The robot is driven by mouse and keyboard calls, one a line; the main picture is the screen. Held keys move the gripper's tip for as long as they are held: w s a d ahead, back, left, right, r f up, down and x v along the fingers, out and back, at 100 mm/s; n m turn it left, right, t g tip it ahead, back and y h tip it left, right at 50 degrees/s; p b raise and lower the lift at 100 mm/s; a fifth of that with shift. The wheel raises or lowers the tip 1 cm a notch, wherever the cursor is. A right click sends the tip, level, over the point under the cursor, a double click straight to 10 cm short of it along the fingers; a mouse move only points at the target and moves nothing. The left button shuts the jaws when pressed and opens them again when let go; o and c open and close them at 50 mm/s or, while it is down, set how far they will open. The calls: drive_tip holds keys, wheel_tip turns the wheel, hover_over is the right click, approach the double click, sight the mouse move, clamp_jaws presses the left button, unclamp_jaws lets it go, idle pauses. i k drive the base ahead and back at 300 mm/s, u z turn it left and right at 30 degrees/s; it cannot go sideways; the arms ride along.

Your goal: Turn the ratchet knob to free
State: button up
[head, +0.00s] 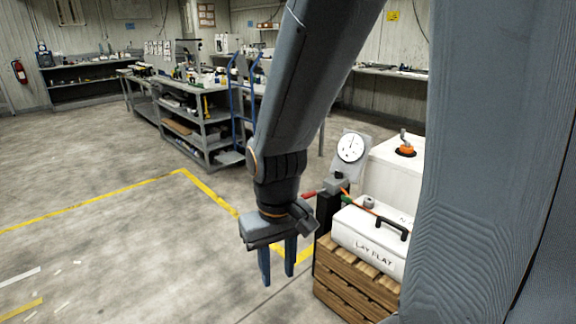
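My gripper (278,274) points down in front of the pallet, to the left of it. Its two fingers stand apart with nothing between them. An orange knob with a grey upright stem (405,149) sits on top of a white tank. A small grey knob (369,203) sits at the top of a white case marked "LAY FLAT" (359,236). I cannot tell for sure which is the ratchet knob, nor read its setting. My gripper is apart from both. A round white dial gauge (351,148) stands behind the case.
The case and the white tank (391,171) stand on a wooden pallet stack (352,287). A red handle (309,195) and a black handle (391,229) stick out nearby. My arm hides the right side. Workbenches (190,113) stand behind. The floor at left is clear.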

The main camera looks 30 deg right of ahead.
sight(337, 175)
drive_tip(key=u, duration=0.25)
drive_tip(key=i, duration=0.9)
drive_tip(key=z, duration=0.45)
drive_tip(key=i, duration=0.9)
drive_tip(key=z, duration=0.6)
